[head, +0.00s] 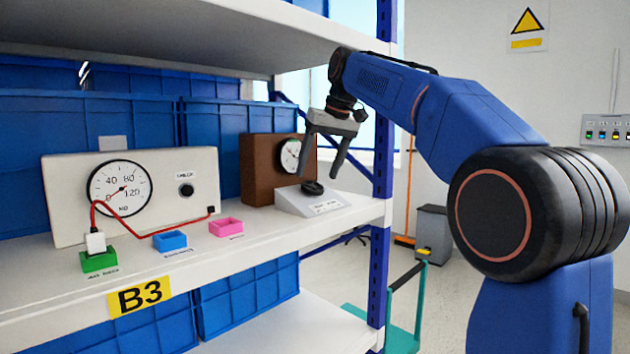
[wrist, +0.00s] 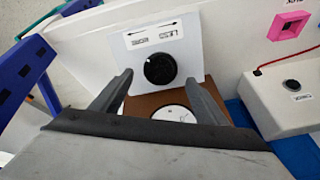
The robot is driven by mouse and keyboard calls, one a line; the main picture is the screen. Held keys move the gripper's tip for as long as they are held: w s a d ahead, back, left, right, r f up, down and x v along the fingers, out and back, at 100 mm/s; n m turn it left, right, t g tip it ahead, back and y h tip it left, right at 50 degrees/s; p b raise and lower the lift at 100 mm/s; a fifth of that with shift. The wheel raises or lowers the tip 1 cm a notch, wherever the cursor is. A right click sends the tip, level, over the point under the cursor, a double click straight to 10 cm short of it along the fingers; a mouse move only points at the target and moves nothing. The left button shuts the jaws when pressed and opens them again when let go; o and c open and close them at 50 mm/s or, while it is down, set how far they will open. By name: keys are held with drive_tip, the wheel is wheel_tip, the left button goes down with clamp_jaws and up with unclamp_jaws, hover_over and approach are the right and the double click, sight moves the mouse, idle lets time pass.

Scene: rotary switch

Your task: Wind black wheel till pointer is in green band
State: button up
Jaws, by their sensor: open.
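The black wheel (head: 312,187) sits on a sloped light-grey base (head: 325,205) near the shelf's right end. Behind it stands a brown box (head: 258,170) with a round white dial (head: 290,155). The dial's pointer and green band are too small or hidden to make out. My gripper (head: 318,172) is open and empty, fingers pointing down just above the wheel. In the wrist view the wheel (wrist: 160,69) shows between and beyond the two fingertips (wrist: 160,78), with clear gaps on both sides. The dial (wrist: 173,113) is partly hidden by my gripper there.
A cream panel (head: 65,190) with a larger gauge (head: 120,190) and small black knob (head: 186,190) stands left. A red cable (head: 125,236) runs from it to a white plug at the green socket (head: 100,262). Blue and pink sockets lie along the front. An upper shelf (head: 190,35) overhangs; a blue post (head: 383,130) stands right.

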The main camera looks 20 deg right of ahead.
sight(313, 185)
drive_tip(key=shift+x, duration=1.95)
drive_tip(key=shift+c, duration=0.6)
drive_tip(key=c, duration=0.9)
